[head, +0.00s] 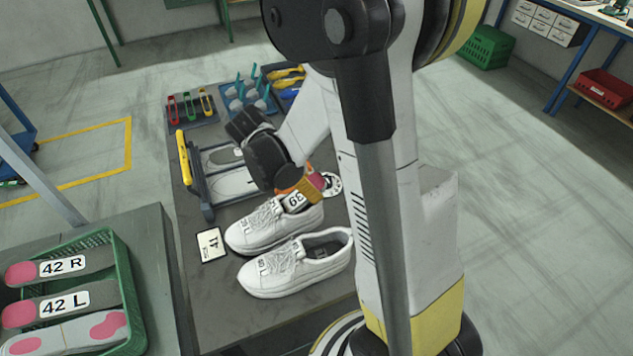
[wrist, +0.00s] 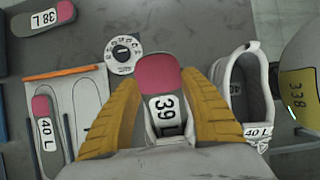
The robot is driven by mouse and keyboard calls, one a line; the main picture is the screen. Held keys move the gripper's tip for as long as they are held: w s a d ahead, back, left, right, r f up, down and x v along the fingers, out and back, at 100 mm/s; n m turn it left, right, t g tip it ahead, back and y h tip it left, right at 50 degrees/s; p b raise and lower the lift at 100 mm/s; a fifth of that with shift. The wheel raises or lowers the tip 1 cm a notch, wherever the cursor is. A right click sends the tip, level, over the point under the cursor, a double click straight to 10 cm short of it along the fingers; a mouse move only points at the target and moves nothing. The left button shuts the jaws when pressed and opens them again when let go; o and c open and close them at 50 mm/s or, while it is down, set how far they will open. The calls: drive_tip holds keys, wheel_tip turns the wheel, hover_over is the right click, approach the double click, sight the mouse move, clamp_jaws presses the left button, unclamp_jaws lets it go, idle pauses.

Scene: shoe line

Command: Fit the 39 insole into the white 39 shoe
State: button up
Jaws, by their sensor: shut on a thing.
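My gripper (head: 303,190) is shut on a 39 L insole, its yellow fingers on either side of it in the wrist view (wrist: 162,112). The insole (wrist: 158,78) has a pink heel end and a white 39 L label. It is at the opening of the farther white shoe (head: 262,230); that shoe shows partly behind the insole in the wrist view (wrist: 150,137). How deep the insole sits is hidden. A second white shoe (head: 290,272) stands beside it; in the wrist view this shoe (wrist: 235,88) carries a 40 L tag.
A grey jig (wrist: 90,82) with a 40 L insole (wrist: 43,122) is left of my gripper. A 38 L insole (wrist: 45,18) and a round dial (wrist: 124,50) lie nearby. A 41 card (head: 211,244) lies on the table. A green crate (head: 128,268) holds 42 insoles.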

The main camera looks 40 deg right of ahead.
sight(299, 198)
drive_tip(key=shift+w+a+f+y+b, duration=0.2)
drive_tip(key=shift+a+f, duration=0.1)
drive_tip(key=shift+a, duration=0.45)
drive_tip(key=shift+w+a+f+y+b, duration=0.15)
drive_tip(key=shift+a+f, duration=0.15)
drive_tip(key=shift+a, duration=0.45)
drive_tip(key=shift+f+y+b, duration=0.35)
drive_tip(key=shift+f, duration=0.4)
drive_tip(key=o, duration=1.1)
drive_tip(key=shift+r, duration=0.15)
drive_tip(key=shift+r+p, duration=1.05)
drive_tip(key=shift+r, duration=0.3)
drive_tip(key=shift+r, duration=0.15)
